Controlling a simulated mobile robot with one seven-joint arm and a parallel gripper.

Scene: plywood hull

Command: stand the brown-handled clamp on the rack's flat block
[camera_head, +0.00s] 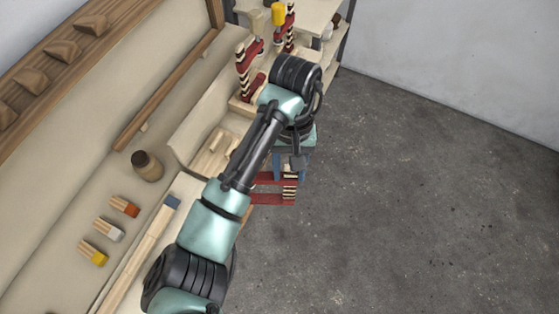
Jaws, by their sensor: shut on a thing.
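My gripper (290,168) is below my wrist, right of the bench edge and over the floor. It is shut on a red clamp (272,198) with cream-and-dark striped parts. My arm hides much of this clamp, and its handle colour does not show. At the back, a red clamp (245,68) with striped edges stands upright on a pale wooden block (240,106), partly behind my arm. Another red clamp with a yellow handle (278,13) stands farther back, near a tan handle (256,22). I cannot tell for certain which block is the flat one.
Pale wooden pieces (214,153) lie in a recess beside my arm. The grey floor (410,190) at right is clear.

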